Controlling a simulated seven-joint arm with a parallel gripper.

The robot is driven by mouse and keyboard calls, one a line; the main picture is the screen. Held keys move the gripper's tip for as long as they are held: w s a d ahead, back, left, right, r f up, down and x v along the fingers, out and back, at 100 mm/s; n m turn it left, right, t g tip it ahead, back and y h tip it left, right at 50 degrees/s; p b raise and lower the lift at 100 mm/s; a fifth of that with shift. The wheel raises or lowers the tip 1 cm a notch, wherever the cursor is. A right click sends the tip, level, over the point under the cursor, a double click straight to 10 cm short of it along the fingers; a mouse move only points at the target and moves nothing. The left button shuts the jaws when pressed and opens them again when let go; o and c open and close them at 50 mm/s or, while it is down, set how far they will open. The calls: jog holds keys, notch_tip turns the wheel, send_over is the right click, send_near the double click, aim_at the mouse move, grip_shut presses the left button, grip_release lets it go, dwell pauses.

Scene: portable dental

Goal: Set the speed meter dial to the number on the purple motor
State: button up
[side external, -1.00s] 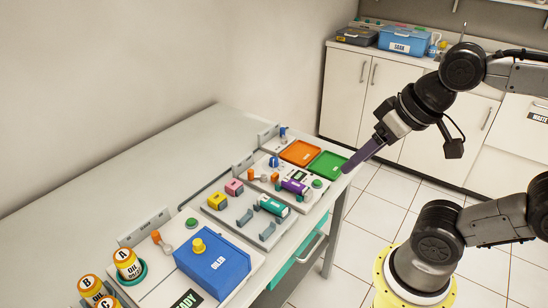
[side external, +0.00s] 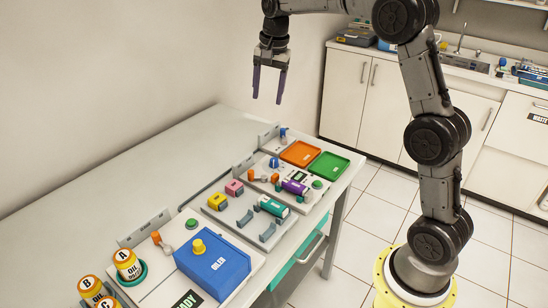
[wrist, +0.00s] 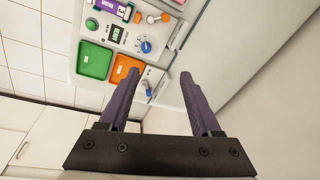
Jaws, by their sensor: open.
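The purple motor (side external: 296,187) lies on a grey station on the bench, beside a small display; it also shows at the top edge of the wrist view (wrist: 110,6). Its number is too small to read. A blue dial (side external: 273,161) with a pale scale ring stands on the same station; it shows more clearly in the wrist view (wrist: 146,47), but its setting is unreadable. My gripper (side external: 267,100) is open and empty, pointing down, high above the far end of the bench. In the wrist view its purple fingers (wrist: 160,73) are spread apart.
An orange tray (side external: 301,153) and a green tray (side external: 328,165) lie near the dial. A second blue knob (side external: 283,133) stands farther back. Pink, yellow and teal parts, a blue box (side external: 212,267) and oil cans stand nearer. The bench's left side is clear.

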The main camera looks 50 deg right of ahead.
jog(key=w+d+f+g, duration=0.1)
jog(key=w+d+f, duration=0.25)
jog(key=f, duration=0.35)
jog(key=m+g, duration=0.1)
send_over(274, 159)
notch_tip(274, 159, down, 6)
jog(key=r, duration=0.1)
jog(key=shift+y, duration=0.3)
notch_tip(274, 159, down, 14)
jog(key=shift+s+a+r, duration=0.1)
jog(key=shift+r, duration=0.1)
grip_shut()
